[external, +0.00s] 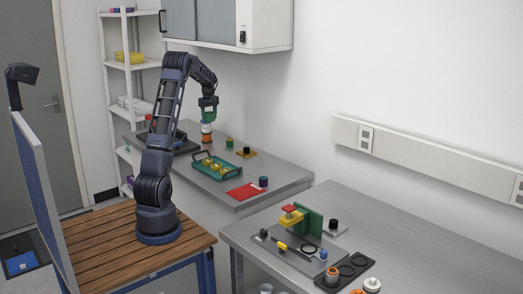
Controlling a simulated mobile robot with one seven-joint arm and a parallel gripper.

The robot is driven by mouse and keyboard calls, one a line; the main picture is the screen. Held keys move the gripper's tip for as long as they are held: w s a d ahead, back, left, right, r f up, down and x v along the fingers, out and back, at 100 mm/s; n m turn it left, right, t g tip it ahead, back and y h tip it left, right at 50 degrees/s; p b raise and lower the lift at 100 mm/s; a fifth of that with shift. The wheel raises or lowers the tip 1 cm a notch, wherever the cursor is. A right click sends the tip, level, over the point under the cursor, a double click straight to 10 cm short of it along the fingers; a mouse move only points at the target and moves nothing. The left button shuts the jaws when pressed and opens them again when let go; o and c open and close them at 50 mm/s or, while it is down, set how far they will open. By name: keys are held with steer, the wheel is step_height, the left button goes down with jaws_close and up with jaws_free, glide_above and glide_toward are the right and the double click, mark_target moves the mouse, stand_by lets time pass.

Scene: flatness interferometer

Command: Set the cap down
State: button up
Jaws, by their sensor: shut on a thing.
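My gripper (208,113) hangs at the end of my arm, above the back counter near the teal tray. It is shut on a small round piece, which I take to be the cap (207,127).
The teal tray (196,165) on the back counter holds several yellow round pieces. A green-topped cylinder (229,142), a dark piece on a tan pad (246,152) and a red mat (245,192) are nearby. The front bench (430,235) has free room at right.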

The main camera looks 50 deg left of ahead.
steer(key=shift+w+d+r, duration=0.1)
steer(key=shift+d+r, duration=0.05)
steer(key=w+d+m, duration=0.2)
steer(key=w+d, duration=0.3)
steer(key=d, duration=0.8)
steer(key=m, duration=0.7)
glide_above(280, 179)
step_height(280, 179, down, 20)
steer(key=shift+a+r, duration=0.1)
steer(key=o, duration=0.9)
steer(key=shift+o, duration=0.2)
